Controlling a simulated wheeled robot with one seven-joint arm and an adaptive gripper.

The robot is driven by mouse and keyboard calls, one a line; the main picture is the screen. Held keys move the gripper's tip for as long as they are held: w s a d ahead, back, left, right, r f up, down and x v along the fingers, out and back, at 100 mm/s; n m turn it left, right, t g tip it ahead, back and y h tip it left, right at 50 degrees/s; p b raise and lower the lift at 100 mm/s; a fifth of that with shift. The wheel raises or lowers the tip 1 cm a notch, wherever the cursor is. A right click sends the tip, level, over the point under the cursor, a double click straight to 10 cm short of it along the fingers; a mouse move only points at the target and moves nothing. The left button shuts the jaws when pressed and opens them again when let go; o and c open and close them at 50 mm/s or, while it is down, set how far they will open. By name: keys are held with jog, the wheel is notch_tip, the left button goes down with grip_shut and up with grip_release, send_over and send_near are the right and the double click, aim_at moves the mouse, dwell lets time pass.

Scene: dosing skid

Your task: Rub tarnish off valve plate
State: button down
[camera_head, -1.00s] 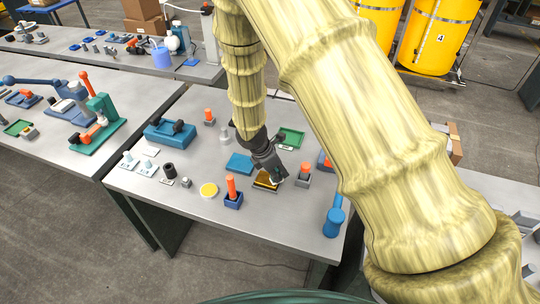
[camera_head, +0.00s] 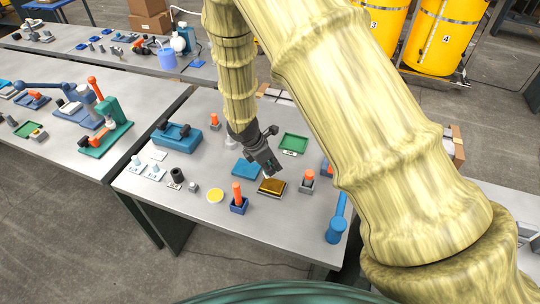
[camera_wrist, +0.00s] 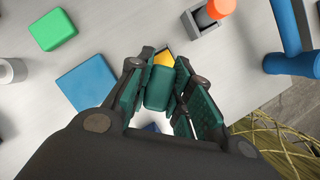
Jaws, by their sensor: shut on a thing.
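The valve plate (camera_head: 271,187) is a small brownish-gold plate on a dark base, on the grey table. Its surface looks uneven, darker in parts. A yellow corner of it (camera_wrist: 164,59) shows past my fingers in the wrist view. My gripper (camera_head: 267,166) is just above and behind the plate, pointing down at it, seemingly a little apart from it. It is shut on a teal block (camera_wrist: 158,88), with a whitish end (camera_head: 268,176) low between the fingertips. The fingers hide most of the plate in the wrist view.
Bare table lies in front of the plate.

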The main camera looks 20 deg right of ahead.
jog(key=shift+r+p, duration=0.65)
jog(key=shift+r, duration=0.6)
